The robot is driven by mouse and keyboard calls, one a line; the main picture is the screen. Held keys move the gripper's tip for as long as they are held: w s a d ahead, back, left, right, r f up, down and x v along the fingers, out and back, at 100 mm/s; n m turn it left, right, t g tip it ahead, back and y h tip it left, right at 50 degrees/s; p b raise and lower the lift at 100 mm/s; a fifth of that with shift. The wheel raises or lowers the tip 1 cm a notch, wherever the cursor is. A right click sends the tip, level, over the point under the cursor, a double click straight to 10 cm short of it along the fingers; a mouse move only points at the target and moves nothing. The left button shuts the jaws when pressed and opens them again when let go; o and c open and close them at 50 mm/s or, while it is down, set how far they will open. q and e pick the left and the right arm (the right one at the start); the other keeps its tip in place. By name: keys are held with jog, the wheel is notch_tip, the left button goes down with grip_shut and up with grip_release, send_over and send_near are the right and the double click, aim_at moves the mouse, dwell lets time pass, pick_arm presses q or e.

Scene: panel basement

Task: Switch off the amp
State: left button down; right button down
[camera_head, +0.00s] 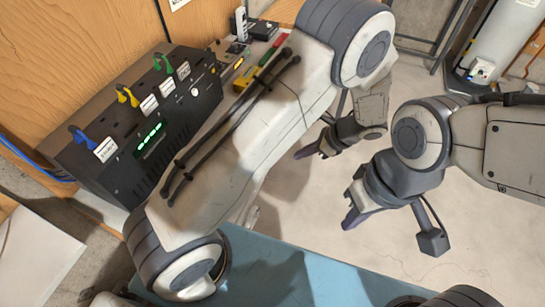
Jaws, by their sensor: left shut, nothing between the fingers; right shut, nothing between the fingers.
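A black box-shaped unit (182,112) that looks like the amp stands on a bench against the wood wall at the left. It has a lit green display (150,140), small knobs, white labels, and blue (80,134), yellow (127,96) and green (161,62) levers or clips along its top. I cannot tell which part is its power switch. My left gripper (309,151) is shut and empty, over the floor right of the bench. My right gripper (350,212) is shut and empty, below and right of it. Both are well apart from the unit.
A yellow, red and green strip (262,68) lies on the bench behind my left arm. A small device with an orange light (238,63) and a black box (262,29) stand farther back. A white tank (500,40) stands at far right. The pale floor is mostly clear.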

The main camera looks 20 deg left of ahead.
pick_arm(q)
jog(key=shift+d, duration=0.15)
